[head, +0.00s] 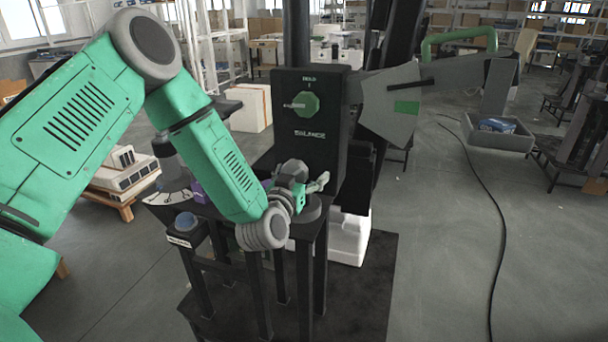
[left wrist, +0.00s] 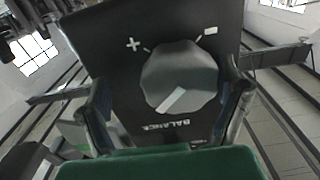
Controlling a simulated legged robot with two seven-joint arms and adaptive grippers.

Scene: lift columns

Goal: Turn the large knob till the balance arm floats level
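The large grey knob (left wrist: 180,78) shows in the left wrist view on a dark panel, with a white pointer line, plus and minus marks, and a BALANCE label. My left gripper (head: 302,182) is open. In the wrist view its fingers stand on either side of the knob with visible gaps. In the head view the gripper is at the lower front of the black box (head: 321,139), largely hiding the large knob. A smaller green knob (head: 306,104) sits above, under HOLD. The grey balance arm (head: 455,74) extends right from the box, rising slightly in the picture. My right gripper is not in view.
A grey tray (head: 516,139) holding a blue item hangs at the balance arm's far end. A blue button (head: 186,221) stands on a post left of the black stand. A black cable (head: 490,190) crosses the open floor at the right.

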